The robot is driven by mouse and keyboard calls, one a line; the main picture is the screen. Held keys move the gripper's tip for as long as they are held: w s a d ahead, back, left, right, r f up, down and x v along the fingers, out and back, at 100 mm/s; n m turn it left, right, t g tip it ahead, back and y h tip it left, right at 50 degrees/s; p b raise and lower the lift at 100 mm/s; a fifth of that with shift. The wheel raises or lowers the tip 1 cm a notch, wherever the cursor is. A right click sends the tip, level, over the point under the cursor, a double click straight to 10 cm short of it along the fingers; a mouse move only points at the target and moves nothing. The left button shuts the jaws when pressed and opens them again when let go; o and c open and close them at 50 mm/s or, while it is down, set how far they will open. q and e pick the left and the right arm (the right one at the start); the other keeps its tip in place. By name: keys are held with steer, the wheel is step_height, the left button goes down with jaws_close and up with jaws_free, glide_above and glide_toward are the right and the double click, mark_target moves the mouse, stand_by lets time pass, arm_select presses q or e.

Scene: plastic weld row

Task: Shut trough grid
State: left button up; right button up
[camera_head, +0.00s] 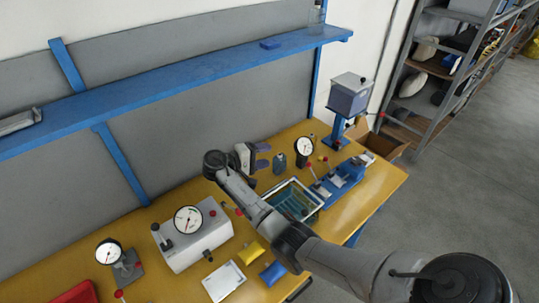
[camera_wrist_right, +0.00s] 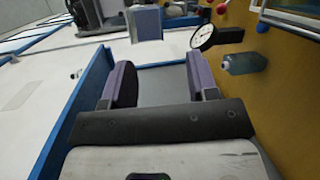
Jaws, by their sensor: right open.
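The trough (camera_head: 318,199) is a pale-rimmed box with a blue-green inside, on the yellow bench. My right arm crosses in front and hides its left and lower parts. I cannot clearly tell its grid from the rim or how far the grid stands open. A pale frame corner (camera_wrist_right: 291,22) shows at the upper right in the right wrist view. My right gripper (camera_head: 262,156) is open and empty behind the trough, near the back panel; its two purple fingers (camera_wrist_right: 160,82) stand apart in the wrist view. My left gripper is not in view.
A dial gauge (camera_head: 305,147) and a small dark bottle (camera_head: 279,163) stand close right of the gripper. A blue lever fixture (camera_head: 338,180) is right of the trough. A grey dial box (camera_head: 193,235) and yellow bag (camera_head: 251,252) lie left. The blue shelf (camera_head: 190,80) runs above.

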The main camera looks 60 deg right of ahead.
steer(key=v, duration=1.1)
steer(key=shift+a+b, duration=0.2)
steer(key=shift+b, duration=0.25)
steer(key=shift+w, duration=0.15)
